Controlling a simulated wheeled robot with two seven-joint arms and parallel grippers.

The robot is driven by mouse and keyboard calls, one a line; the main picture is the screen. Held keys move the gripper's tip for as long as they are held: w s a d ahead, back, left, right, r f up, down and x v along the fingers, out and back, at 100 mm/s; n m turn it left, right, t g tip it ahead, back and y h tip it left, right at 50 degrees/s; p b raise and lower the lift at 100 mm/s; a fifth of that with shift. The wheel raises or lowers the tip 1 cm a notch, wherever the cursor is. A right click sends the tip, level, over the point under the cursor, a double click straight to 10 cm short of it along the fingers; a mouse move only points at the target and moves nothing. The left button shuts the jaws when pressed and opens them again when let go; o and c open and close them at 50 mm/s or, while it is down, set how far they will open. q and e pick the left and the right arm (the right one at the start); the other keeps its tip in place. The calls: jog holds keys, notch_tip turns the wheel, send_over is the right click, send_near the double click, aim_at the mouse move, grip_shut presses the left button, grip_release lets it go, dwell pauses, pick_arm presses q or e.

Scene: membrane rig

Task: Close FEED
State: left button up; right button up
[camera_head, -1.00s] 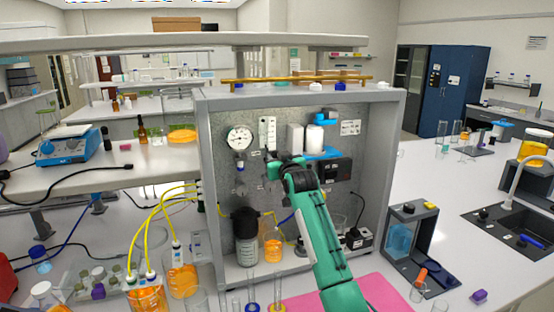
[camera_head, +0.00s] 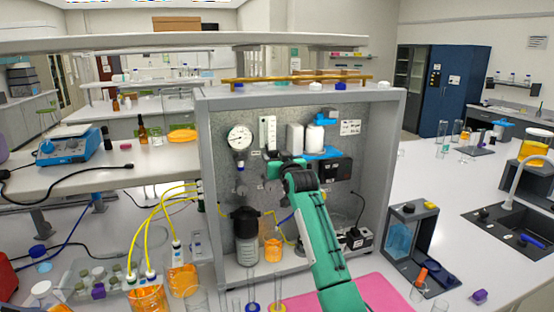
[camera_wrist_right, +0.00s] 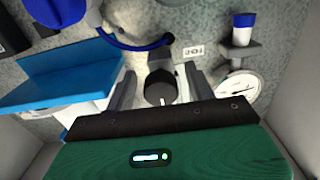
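In the right wrist view a dark round knob (camera_wrist_right: 160,85) with a short white mark stands out from the grey panel (camera_wrist_right: 100,25). A small label (camera_wrist_right: 193,51) beside it is upside down and too small to read surely. My right gripper (camera_wrist_right: 160,92) has one finger on each side of the knob, with gaps showing between fingers and knob. In the head view my right gripper (camera_head: 279,168) is at the rig's back panel, below the flow tube and right of the gauge; it hides the knob there. My left gripper is not in view.
A round gauge (camera_head: 240,138) is close by on the panel. A blue shelf (camera_wrist_right: 70,75) lies beside the left finger in the wrist view. A dark-capped bottle (camera_head: 245,238) and an orange beaker (camera_head: 273,250) stand below. Grey frame walls (camera_head: 382,170) enclose the panel.

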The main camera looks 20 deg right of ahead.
jog(key=shift+s, duration=0.15)
jog(key=shift+s, duration=0.25)
jog(key=s+b, duration=0.5)
jog(key=s, duration=0.8)
jog(key=shift+d, duration=0.25)
